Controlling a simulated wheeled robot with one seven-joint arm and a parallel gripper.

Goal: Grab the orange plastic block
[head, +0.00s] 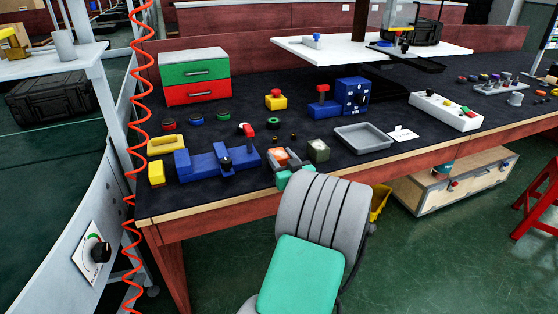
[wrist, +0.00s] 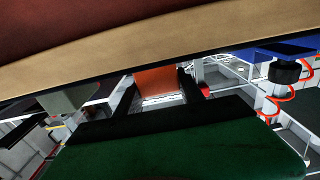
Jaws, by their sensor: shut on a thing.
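The orange block (head: 279,154) is at the front of the dark tabletop in the head view, with a pale patch on it. My gripper (head: 287,160) is around it, its fingers on either side, and is shut on it. In the wrist view the orange block (wrist: 155,80) shows between the two dark fingers of my gripper (wrist: 158,92), with a whitish face below the orange one. My arm hides part of the block in the head view. I cannot tell whether it touches the table.
A blue vise-like device (head: 215,163) stands just left of my gripper, and a grey-green block (head: 318,151) is close on its right. A grey tray (head: 362,137) lies further right. A red-green drawer box (head: 195,77) stands behind. The table's wooden front edge (head: 220,202) is near.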

